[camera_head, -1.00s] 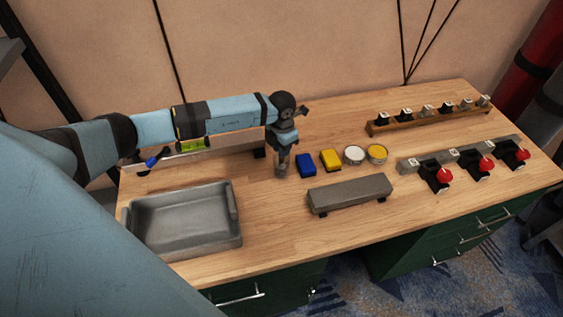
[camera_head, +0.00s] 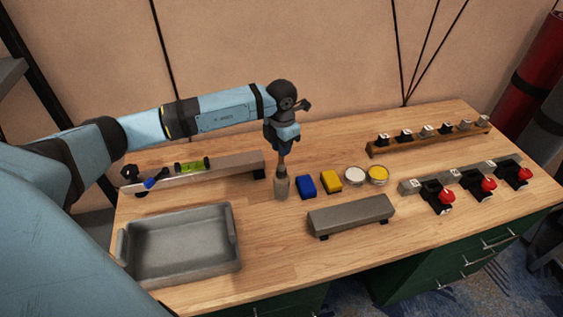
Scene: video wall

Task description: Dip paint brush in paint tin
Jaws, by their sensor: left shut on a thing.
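My left gripper (camera_head: 285,138) points down above the table and is shut on the thin paint brush (camera_head: 283,160). The brush is roughly upright, and its lower end meets a small grey holder (camera_head: 281,188) standing on the wood. Whether the brush end is still inside the holder is hard to tell. To the right stand two paint tins, one white (camera_head: 355,175) and one yellow (camera_head: 378,175), side by side and apart from the brush. My right gripper is not in view.
A blue block (camera_head: 306,185) and a yellow block (camera_head: 330,181) lie between holder and tins. A grey bar (camera_head: 350,215) lies in front. Red-knobbed switches (camera_head: 447,195) stand at the right.

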